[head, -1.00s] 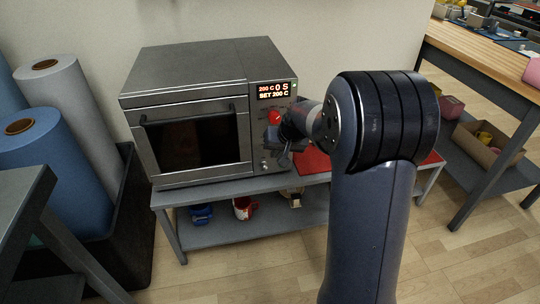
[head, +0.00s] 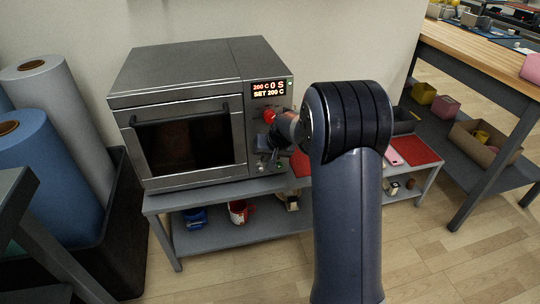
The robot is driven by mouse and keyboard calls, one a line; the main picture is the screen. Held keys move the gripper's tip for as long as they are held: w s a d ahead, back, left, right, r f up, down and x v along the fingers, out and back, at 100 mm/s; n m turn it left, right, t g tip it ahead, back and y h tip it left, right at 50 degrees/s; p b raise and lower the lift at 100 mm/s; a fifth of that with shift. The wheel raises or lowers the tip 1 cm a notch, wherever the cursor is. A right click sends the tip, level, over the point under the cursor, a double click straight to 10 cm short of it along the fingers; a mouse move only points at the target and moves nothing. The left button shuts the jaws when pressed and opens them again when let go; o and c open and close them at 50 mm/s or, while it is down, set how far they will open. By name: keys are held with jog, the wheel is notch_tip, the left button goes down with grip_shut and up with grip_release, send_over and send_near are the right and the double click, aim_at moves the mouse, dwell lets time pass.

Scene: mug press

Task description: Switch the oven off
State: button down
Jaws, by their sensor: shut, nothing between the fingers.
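The grey oven (head: 178,95) stands on a low grey bench with its door closed. Its lit display (head: 269,89) reads 200 C, 0 S and SET 200 C, and a small green light (head: 290,82) shows beside it. A red knob (head: 269,116) is on the control panel under the display. My gripper (head: 264,158) is shut and empty, pointing down at the lower part of the control panel, below the red knob. It hides much of that lower panel, and I cannot tell whether it touches anything there.
The low bench (head: 215,194) has red and blue items on its lower shelf. Red mats (head: 418,150) and a pink item lie on its right part. Blue and grey rolls (head: 50,160) stand at left in a black bin. A wooden-topped workbench (head: 475,50) is at right.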

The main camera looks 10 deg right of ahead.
aim_at(262, 171)
jog(key=shift+b+x, duration=0.35)
jog(key=shift+x, duration=1.35)
jog(key=shift+s+f, duration=0.35)
jog(key=shift+s, duration=0.1)
jog(key=shift+s+f+b, duration=0.45)
jog(key=shift+f+b, duration=0.05)
jog(key=shift+b, duration=0.05)
jog(key=shift+r, duration=0.1)
jog(key=shift+r+p, duration=0.6)
jog(key=shift+r, duration=0.1)
jog(key=shift+s, duration=0.1)
